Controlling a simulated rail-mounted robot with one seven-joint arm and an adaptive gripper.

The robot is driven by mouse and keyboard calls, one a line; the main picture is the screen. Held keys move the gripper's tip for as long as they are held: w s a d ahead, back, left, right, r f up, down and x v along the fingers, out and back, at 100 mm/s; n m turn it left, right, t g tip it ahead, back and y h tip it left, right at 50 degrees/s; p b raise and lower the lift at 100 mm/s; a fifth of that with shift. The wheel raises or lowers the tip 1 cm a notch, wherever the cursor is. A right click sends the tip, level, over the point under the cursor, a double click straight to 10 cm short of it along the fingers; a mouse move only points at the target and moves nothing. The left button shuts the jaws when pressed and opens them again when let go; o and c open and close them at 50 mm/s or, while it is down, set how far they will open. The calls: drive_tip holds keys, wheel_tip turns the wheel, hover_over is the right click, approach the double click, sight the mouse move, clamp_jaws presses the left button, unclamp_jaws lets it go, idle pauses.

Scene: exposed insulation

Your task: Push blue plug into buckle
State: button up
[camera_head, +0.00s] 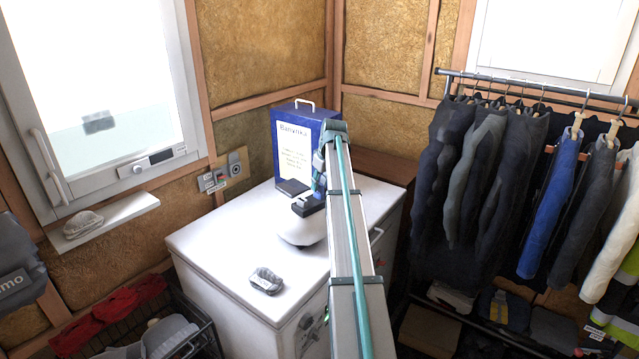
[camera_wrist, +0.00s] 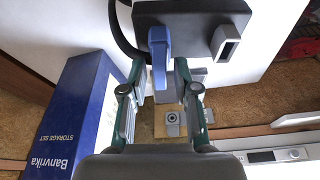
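In the wrist view, the blue plug (camera_wrist: 159,52) points down the picture from a dark grey block (camera_wrist: 190,14). A light-rimmed slot (camera_wrist: 226,42) shows on the block's right part and may be the buckle's opening. My gripper (camera_wrist: 159,76) is open. Its two teal fingers stand apart on either side of the plug's lower end, with visible gaps. Whether the plug lies between the fingertips in depth is unclear. In the head view, a small dark block (camera_head: 308,205) and a bit of blue show near the arm's end; details are too small to tell.
A blue Banvrika storage box (camera_head: 291,135) stands at the back of the white chest (camera_head: 215,250). A small grey item (camera_head: 266,280) lies near its front. A wall panel with sockets (camera_head: 220,175) is left of the box. A clothes rack (camera_head: 540,85) is at right.

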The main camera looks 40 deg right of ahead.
drive_tip(key=shift+o, duration=0.3)
drive_tip(key=v, duration=1.2)
idle(0.6)
